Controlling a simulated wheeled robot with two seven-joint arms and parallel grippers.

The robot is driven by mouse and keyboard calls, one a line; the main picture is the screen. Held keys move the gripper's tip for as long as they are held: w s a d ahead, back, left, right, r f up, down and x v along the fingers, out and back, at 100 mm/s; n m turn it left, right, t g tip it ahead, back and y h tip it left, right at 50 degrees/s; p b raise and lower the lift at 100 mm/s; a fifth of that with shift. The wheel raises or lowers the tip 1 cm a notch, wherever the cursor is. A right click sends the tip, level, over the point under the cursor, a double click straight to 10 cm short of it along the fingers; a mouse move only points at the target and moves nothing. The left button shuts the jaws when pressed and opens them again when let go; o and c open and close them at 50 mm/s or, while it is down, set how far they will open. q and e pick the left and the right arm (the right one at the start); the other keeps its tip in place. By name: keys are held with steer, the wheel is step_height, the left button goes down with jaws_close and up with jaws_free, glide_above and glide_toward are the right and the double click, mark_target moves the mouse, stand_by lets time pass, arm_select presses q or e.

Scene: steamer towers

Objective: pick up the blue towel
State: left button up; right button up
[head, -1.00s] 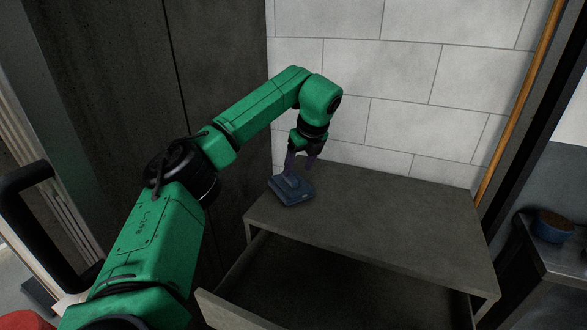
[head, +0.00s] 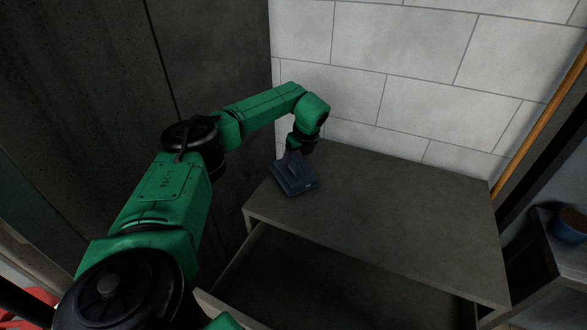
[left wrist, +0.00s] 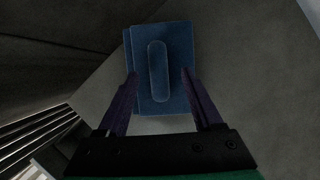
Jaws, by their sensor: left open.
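The blue towel (head: 303,185) lies folded on the left part of the grey cabinet top. In the left wrist view the towel (left wrist: 174,98) is a dark blue stack with a raised rounded strip along its middle. My left gripper (head: 291,161) points down just over the towel. In the left wrist view its fingers (left wrist: 160,74) are spread, one on each side of the raised strip. I cannot tell whether they touch the cloth. My right gripper is not in view.
The grey cabinet top (head: 400,210) is bare to the right of the towel. An open drawer (head: 320,280) sticks out below it. A white block wall (head: 420,70) stands behind, a dark panel on the left. A blue bowl (head: 569,228) sits on a shelf at right.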

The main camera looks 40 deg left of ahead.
arm_select(q)
steer(key=shift+a+f, duration=0.25)
steer(key=shift+f, duration=0.6)
steer(key=shift+a+f, duration=0.1)
jaws_close()
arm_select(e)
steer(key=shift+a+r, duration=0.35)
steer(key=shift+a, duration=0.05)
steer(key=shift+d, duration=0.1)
